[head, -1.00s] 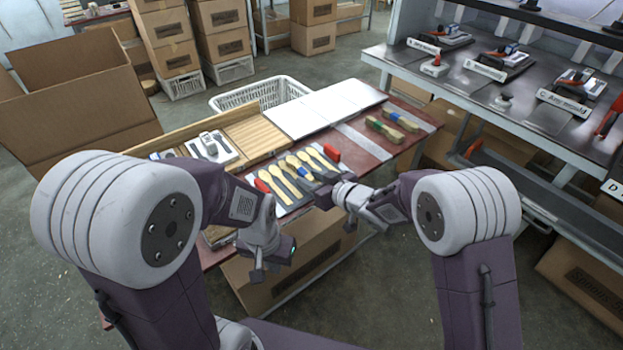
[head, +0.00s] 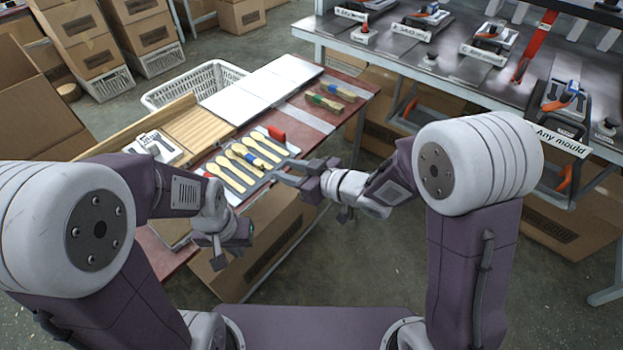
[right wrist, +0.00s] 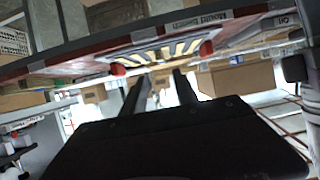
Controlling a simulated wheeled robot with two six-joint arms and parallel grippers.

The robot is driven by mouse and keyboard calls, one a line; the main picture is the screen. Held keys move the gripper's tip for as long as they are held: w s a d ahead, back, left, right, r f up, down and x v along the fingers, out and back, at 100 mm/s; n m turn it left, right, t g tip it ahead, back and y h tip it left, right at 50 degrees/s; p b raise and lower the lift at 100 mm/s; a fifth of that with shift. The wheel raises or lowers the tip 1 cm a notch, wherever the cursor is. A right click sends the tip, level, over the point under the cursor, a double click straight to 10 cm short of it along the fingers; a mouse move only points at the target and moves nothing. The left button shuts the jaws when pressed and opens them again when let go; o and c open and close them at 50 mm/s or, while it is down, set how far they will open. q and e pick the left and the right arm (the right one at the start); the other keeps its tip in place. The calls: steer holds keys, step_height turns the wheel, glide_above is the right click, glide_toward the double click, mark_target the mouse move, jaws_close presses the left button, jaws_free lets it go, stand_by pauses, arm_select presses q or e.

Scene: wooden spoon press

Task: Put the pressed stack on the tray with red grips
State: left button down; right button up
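The tray with red grips (head: 277,133) lies on the red-brown table in the head view and holds several pale wooden spoons. A blue-banded wooden piece (head: 257,162) lies among them. The tray also shows in the right wrist view, with a red grip (right wrist: 206,48) at each end. Two wooden stacks lie toward the table's right end, one with a green band (head: 325,102). I cannot tell which is the pressed stack. My right gripper (head: 279,172) is open and empty, pointing at the tray's near right side. My left gripper (head: 222,260) hangs before the table's front edge; its opening is unclear.
White boards (head: 262,88) and a slatted wooden box (head: 200,130) lie on the table. A white basket (head: 195,88) stands behind. A grey bench (head: 470,65) with clamps and labels is at the right. Cardboard boxes stand beneath the table and at the back.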

steer(key=d+f+m+h, duration=0.3)
steer(key=d+h, duration=0.1)
steer(key=d, duration=0.5)
steer(key=d+f+m+h, duration=0.3)
steer(key=d+h, duration=0.2)
steer(key=d, duration=0.3)
steer(key=s+d+f+m+g, duration=0.1)
steer(key=s+d+m+g, duration=0.1)
steer(key=s, duration=0.6)
steer(key=s+d+f+m+g+h, duration=0.1)
steer(key=s+d+g, duration=0.3)
steer(key=s, duration=0.4)
steer(key=shift+s+d+f+m+g+h, duration=0.15)
steer(key=shift+d+f+m+g+h, duration=0.15)
steer(key=shift+d+f+m+g, duration=0.4)
